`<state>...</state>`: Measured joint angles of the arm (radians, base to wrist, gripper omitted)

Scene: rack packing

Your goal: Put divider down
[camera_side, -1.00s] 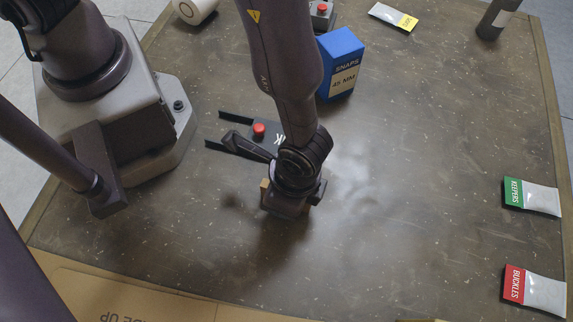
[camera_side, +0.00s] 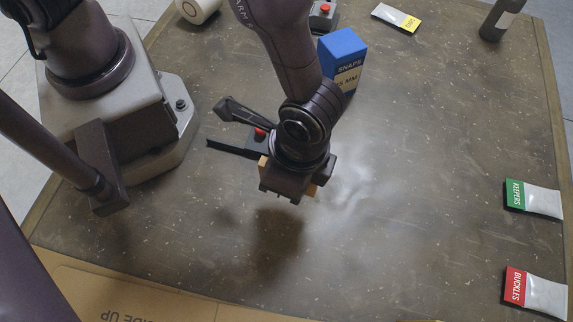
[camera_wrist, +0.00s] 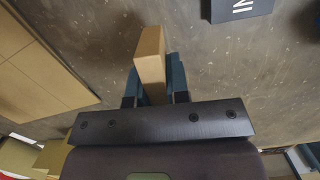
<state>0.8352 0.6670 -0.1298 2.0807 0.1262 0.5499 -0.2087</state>
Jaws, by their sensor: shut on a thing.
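The tan divider (camera_wrist: 151,48) is a narrow cardboard-coloured block between the two fingers of my gripper (camera_wrist: 154,78) in the wrist view. The gripper is shut on it, and the divider's far end sticks out past the fingertips. In the side view my gripper (camera_side: 281,195) points down above the brown table, with a dark shadow below and apart from it.
A blue SNAPS box (camera_side: 342,48) stands behind the gripper. A dark fixture with a red button (camera_side: 261,133) is partly hidden by my arm. KEEPERS (camera_side: 535,198) and BUCKLES (camera_side: 537,290) packets lie at the right. A cardboard carton (camera_side: 130,300) is at the front left. The table's middle right is clear.

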